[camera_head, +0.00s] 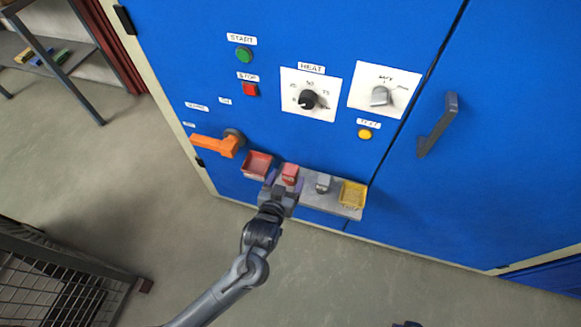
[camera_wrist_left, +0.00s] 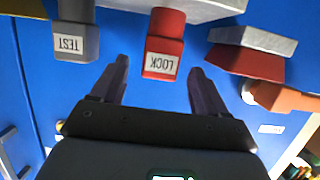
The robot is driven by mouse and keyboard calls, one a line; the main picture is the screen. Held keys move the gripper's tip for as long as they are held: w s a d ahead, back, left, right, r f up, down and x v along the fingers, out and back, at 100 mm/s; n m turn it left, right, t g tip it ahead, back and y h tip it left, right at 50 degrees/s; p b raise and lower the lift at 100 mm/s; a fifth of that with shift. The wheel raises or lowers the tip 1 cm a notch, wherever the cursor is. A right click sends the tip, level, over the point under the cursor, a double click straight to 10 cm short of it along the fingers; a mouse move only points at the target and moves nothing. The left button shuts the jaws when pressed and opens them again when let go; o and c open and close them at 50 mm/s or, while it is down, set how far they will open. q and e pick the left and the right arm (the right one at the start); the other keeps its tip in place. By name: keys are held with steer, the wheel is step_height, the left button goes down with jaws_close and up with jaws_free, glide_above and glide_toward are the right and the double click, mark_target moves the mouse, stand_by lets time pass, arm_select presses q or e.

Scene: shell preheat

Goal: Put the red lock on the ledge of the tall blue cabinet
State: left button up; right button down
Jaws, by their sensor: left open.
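The blue cabinet (camera_head: 330,30) has a grey ledge (camera_head: 328,205) low on its front. The red lock (camera_head: 290,174) is at this ledge, between a red tray and a grey block. In the left wrist view the lock (camera_wrist_left: 163,45) shows its LOCK label upside down. My left gripper (camera_head: 281,190) is open in front of the lock. In the left wrist view its fingertips (camera_wrist_left: 159,68) lie on either side of the lock's labelled end, with a visible gap each side. My right gripper is not clearly in view.
A red tray (camera_head: 257,164) is left of the lock; a grey TEST block (camera_head: 323,183) and a yellow tray (camera_head: 352,195) are right. An orange handle (camera_head: 217,145) sticks out further left. A wire-mesh rack (camera_head: 62,285) stands lower left. The floor between is clear.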

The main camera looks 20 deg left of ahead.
arm_select(q)
steer(key=s+a+m+g+h+p, duration=0.1)
steer(key=s+g, duration=0.4)
steer(key=s, duration=0.7)
steer(key=s+a+m+g, duration=0.2)
steer(key=s+g, duration=0.4)
steer(key=s, duration=0.6)
steer(key=shift+s+a+f+h+p, duration=0.2)
steer(key=shift+s+a+h+p, duration=0.2)
steer(key=shift+a, duration=0.4)
steer(key=shift+r, duration=0.1)
step_height(320, 180, up, 51)
steer(key=p, duration=5.1)
step_height(320, 180, down, 61)
steer(key=b, duration=6)
steer(key=shift+r, duration=0.15)
steer(key=shift+r, duration=0.1)
